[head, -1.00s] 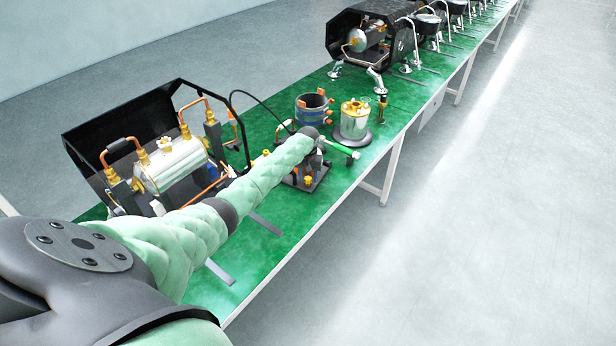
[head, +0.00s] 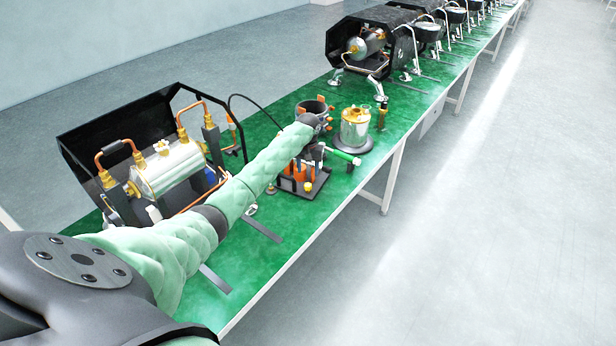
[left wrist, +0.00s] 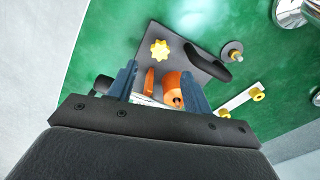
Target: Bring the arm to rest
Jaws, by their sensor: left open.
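My left arm (head: 180,255) reaches from the lower left across the green bench. Its gripper (head: 316,152) points down above a dark stand (head: 288,187) and is partly hidden by the wrist. In the left wrist view, the two blue-grey fingers (left wrist: 158,82) are apart. Orange pieces (left wrist: 172,84) on the stand show between them, and I see nothing gripped. A yellow knob (left wrist: 160,50) sits on the stand's plate beyond the fingers. I cannot tell the height of the fingertips above the stand. My right gripper is not in view.
An open black machine housing with a silver boiler (head: 168,165) is left of the arm. More machines (head: 360,45) line the far bench. The floor at right is clear.

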